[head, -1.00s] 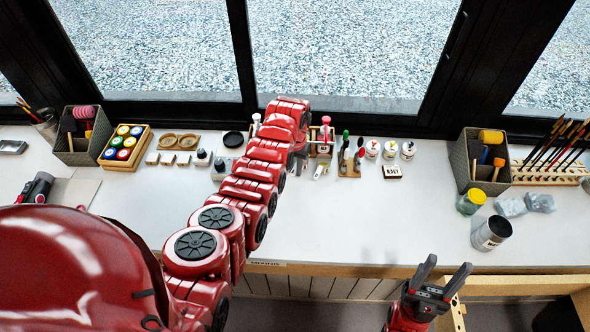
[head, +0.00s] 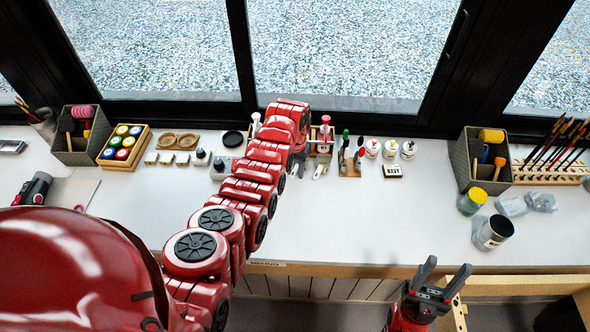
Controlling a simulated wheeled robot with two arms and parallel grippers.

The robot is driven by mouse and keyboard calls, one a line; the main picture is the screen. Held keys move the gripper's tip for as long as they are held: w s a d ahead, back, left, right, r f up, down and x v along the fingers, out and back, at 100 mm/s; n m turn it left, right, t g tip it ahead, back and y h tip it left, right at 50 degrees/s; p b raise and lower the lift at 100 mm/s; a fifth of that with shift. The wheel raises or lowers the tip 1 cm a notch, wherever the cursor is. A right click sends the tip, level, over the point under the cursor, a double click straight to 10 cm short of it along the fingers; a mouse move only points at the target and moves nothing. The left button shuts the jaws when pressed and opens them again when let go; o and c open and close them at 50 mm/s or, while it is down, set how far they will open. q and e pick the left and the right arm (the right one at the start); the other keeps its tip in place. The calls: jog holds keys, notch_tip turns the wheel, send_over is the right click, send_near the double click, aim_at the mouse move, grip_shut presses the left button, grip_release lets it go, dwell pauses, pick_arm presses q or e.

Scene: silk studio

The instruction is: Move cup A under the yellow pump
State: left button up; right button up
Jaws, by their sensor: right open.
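My left arm reaches across the table and hides the middle of a row of upright items at the window. Its gripper (head: 298,165) points down behind the wrist; its jaw gap is too small and covered to read. A white pump-like top (head: 256,119) shows left of the arm and a red-topped one (head: 326,121) right of it. I cannot make out the yellow pump or a cup marked A; the arm may cover them. A small pale object (head: 320,171) lies just right of the left gripper. My right gripper (head: 443,281) is open and empty at the table's front edge.
White jars (head: 390,150) with coloured tops and a NAVY block (head: 392,171) stand right of the arm. The table's middle right is clear.

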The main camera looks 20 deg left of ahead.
pick_arm(q)
jog(key=shift+o, duration=0.8)
notch_tip(320, 180, up, 6)
jog(key=shift+w+f+b, duration=0.1)
jog(key=shift+f+b, duration=0.15)
jog(key=shift+b, duration=1)
notch_tip(320, 180, up, 12)
jog(key=p, duration=0.8)
jog(key=shift+f, duration=0.1)
